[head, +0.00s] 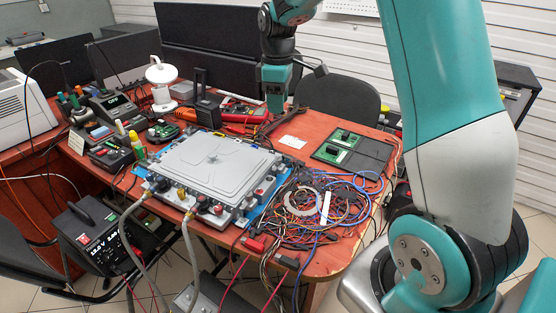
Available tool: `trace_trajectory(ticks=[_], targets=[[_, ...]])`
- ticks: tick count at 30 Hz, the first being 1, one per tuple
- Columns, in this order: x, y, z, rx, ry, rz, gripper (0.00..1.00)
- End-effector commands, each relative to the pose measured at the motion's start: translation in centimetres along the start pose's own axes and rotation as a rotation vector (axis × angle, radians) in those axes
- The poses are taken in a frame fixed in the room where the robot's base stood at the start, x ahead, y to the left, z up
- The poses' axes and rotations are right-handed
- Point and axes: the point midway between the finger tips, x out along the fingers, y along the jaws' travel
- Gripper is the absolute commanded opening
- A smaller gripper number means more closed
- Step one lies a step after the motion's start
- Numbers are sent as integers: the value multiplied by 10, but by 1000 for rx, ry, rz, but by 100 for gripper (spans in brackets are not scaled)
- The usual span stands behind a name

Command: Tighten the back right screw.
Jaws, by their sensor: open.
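A grey metal housing with a flat ribbed lid (205,165) lies on a blue-edged base on the red-brown table. Dark and coloured fittings line its front edge, with grey hoses hanging from them. Its back right corner (278,155) is in view, but the screw there is too small to make out. My gripper (274,108) hangs pointing down above the back of the table, beyond that corner and apart from the housing. It is open, and I see nothing held in it.
Tangled cables (320,207) cover the table right of the housing. A green circuit board (336,148) lies on a dark mat behind them. Monitors (215,45) and a chair (340,97) stand at the back. Tools and meters crowd the left side. A black power supply (95,240) is front left.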

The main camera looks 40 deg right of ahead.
Motion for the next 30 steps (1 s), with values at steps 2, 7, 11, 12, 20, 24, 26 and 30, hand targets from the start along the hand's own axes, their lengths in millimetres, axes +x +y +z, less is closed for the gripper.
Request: trace_trajectory(ticks=[2,7,11,12,20,24,26,30], targets=[[8,6,2,-4,-6,-1,47],[34,5,2,-6,-9,-3,47],[63,5,2,-6,-8,-4,47],[73,5,2,-6,-8,-4,47],[131,5,2,-6,-7,-3,47],[155,5,2,-6,-6,-2,47],[162,5,2,-6,-6,-1,47],[172,5,1,-6,-5,0,47]])
